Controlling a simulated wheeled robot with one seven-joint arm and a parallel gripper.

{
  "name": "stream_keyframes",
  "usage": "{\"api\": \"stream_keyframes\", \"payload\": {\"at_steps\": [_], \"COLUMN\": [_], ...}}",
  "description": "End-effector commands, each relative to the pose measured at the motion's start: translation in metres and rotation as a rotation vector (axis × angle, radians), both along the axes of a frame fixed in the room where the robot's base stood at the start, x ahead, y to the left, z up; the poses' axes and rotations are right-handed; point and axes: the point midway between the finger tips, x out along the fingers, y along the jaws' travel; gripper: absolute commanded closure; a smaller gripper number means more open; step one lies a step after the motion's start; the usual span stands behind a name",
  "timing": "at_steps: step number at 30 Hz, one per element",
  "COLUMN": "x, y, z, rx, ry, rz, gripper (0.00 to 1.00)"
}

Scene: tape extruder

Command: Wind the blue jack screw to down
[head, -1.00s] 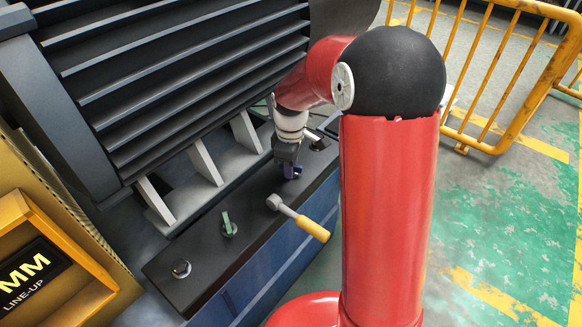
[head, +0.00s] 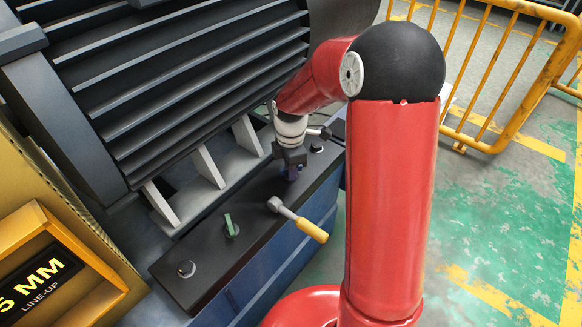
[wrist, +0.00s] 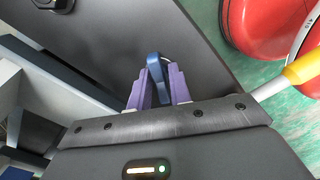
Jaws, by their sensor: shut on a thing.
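The blue jack screw (wrist: 155,68) shows in the wrist view as a blue, rounded upright piece on the dark bench top. My gripper (wrist: 159,84) has purple fingers on both sides of it and is shut on it. In the head view my gripper (head: 291,173) points down at the bench top, between the yellow-handled lever and the far end. There the jack screw is mostly hidden by the fingers, and its turn angle cannot be made out.
A yellow-handled lever (head: 300,221) stands close to my gripper on the bench (head: 205,258). The ribbed machine (head: 200,80) overhangs at left. A yellow railing (head: 510,70) stands at right.

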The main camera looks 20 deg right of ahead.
Motion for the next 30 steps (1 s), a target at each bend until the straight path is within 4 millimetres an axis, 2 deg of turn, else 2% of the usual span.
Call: {"api": "stream_keyframes", "payload": {"at_steps": [6, 17, 24, 25, 28, 30], "x": [0.0009, 0.0011, 0.0011, 0.0011, 0.0009, 0.0007], "y": [-0.0001, -0.0001, -0.0001, 0.0001, 0.0004, 0.0002], "z": [0.0022, 0.0012, 0.0007, 0.0008, 0.0007, 0.0005], "rx": [0.0, 0.0, 0.001, 0.0, -0.001, 0.0], "ry": [-0.003, -0.004, -0.004, -0.004, -0.003, -0.002], "rz": [0.127, 0.16, 0.477, 0.482, 0.476, 0.475], "gripper": [1.0, 1.0, 1.0, 0.78, 0.64, 0.63]}}
